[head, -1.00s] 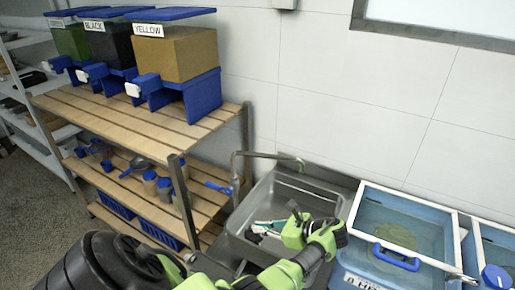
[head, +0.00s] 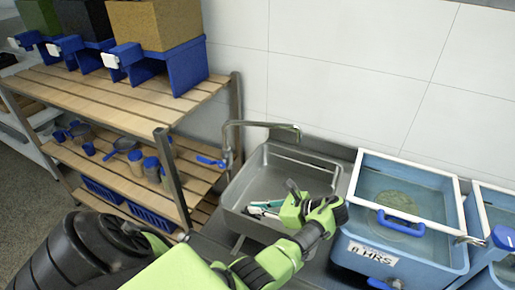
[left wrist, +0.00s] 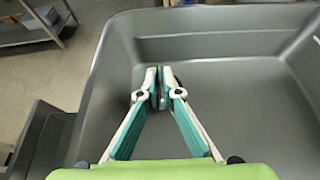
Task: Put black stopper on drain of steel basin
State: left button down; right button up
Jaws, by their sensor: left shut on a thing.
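The steel basin (head: 268,170) is right of the wooden rack; in the left wrist view its grey walls and floor (left wrist: 235,105) fill much of the picture. My left gripper (head: 256,208) is inside the basin's outline in the head view. In the left wrist view its white and teal fingers (left wrist: 160,82) are shut on a thin dark piece, which I take to be the black stopper (left wrist: 161,92), seen almost edge-on. I cannot make out the drain in either view. My right gripper does not show.
A curved steel faucet (head: 258,126) with a blue handle stands at the basin's left back. A blue water tank (head: 405,255) stands close on the right, another beyond it. The wooden rack (head: 110,150) holds bins, jars and scoops.

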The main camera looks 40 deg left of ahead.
pick_arm(q)
jog(key=shift+s+a+f, duration=0.1)
jog(key=shift+f, duration=0.3)
jog(key=c, duration=2.3)
grip_release()
jog(key=shift+o, duration=0.3)
jog(key=shift+s+f, duration=0.1)
jog(key=shift+r, duration=0.2)
jog(key=b+v, duration=0.1)
jog(key=v, duration=0.7)
jog(key=shift+r+b, duration=0.4)
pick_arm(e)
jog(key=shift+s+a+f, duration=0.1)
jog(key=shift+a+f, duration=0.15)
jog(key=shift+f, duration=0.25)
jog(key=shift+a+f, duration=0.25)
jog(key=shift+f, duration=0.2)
pick_arm(q)
jog(key=shift+a, duration=0.15)
